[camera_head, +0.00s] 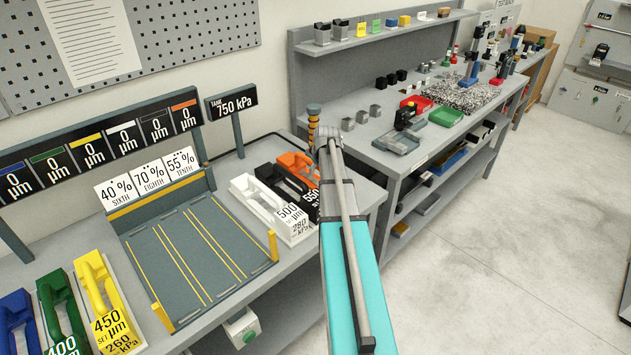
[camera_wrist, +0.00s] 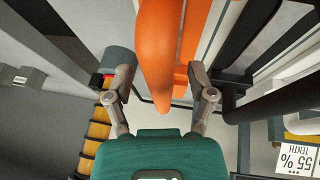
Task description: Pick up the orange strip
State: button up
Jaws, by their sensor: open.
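The orange strip (camera_head: 291,161), a block with a raised handle, stands at the right end of the row on the near bench, partly hidden by my arm. My gripper (camera_head: 325,139) is over that end of the bench. In the wrist view the orange strip (camera_wrist: 158,45) fills the upper middle, its rounded handle reaching down between the two spread fingers of my gripper (camera_wrist: 160,72). The gripper is open. I cannot tell whether either finger touches the strip.
The black strip (camera_head: 283,185) and white strip (camera_head: 262,205) stand close beside the orange one. A yellow-and-dark ringed post (camera_head: 313,125) rises near my gripper; the TANK sign (camera_head: 231,103) stands behind. The grooved grey rack (camera_head: 196,255) lies left. Floor at right is clear.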

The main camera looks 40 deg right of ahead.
grip_shut()
dwell(0.4)
jog(key=shift+r, duration=0.2)
dwell(0.3)
notch_tip(320, 180, up, 2)
jog(key=shift+r+p, duration=0.1)
jog(key=shift+p, duration=1.15)
jog(key=s+r+p, duration=0.1)
jog(key=r+p, duration=0.1)
jog(key=s+r+p, duration=0.2)
jog(key=p, duration=0.1)
jog(key=s+r+p, duration=0.2)
jog(key=r, duration=0.1)
jog(key=shift+s+a+r, duration=0.1)
jog(key=shift+s+a, duration=0.05)
jog(key=shift+a, duration=0.1)
jog(key=s+r+p, duration=0.3)
jog(key=s, duration=0.5)
jog(key=shift+s+a, duration=0.25)
jog(key=shift+s, duration=0.05)
jog(key=shift+r, duration=0.1)
